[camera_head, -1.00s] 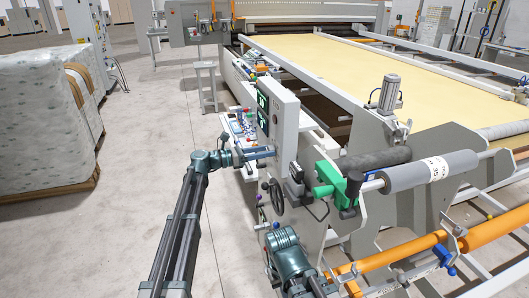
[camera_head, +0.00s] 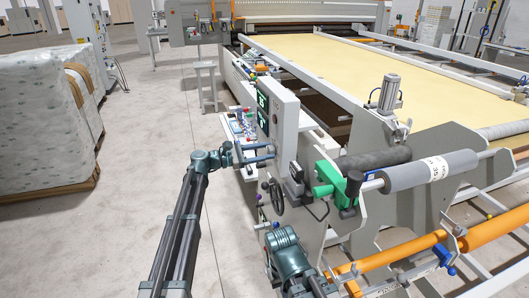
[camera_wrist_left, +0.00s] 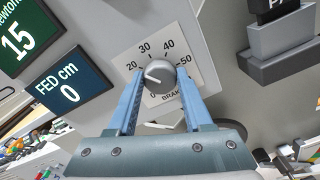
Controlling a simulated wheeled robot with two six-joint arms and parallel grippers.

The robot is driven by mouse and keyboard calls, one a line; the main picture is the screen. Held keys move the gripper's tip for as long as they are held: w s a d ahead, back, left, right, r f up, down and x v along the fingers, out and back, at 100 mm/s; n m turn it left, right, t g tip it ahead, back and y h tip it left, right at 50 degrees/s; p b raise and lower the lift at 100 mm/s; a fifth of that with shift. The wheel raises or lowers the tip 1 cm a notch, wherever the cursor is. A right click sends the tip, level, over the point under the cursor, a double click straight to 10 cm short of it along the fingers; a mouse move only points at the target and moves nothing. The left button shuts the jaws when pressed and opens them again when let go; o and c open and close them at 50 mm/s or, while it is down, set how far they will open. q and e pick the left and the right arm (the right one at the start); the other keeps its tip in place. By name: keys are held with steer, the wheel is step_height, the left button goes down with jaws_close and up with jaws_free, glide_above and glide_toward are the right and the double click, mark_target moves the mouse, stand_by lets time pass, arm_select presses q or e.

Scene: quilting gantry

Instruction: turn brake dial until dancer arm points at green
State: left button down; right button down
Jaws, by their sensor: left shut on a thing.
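The brake dial (camera_wrist_left: 160,74) is a round grey knob on a white scale plate, in the left wrist view. Its white mark points left, near or just below 20. My left gripper (camera_head: 271,152) reaches the panel side of the grey control cabinet (camera_head: 284,125). Its two blue fingers are on either side of the knob, shut on it. In the head view the dial is hidden by the gripper and the cabinet's angle. I cannot make out the dancer arm or a green mark.
A screen (camera_wrist_left: 67,85) beside the dial reads FED cm 0; another (camera_wrist_left: 22,36) reads 15. Below the gripper are a handwheel (camera_head: 273,196) and a green clamp-like part (camera_head: 328,178) beside a grey roller (camera_head: 430,170). Open floor (camera_head: 140,150) lies to the left.

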stand_by(0.4)
arm_select(q)
steer(key=shift+c, duration=1.5)
jaws_free()
steer(key=shift+a, duration=0.1)
steer(key=v, duration=1.3)
steer(key=shift+a, duration=0.3)
steer(key=shift+s, duration=0.2)
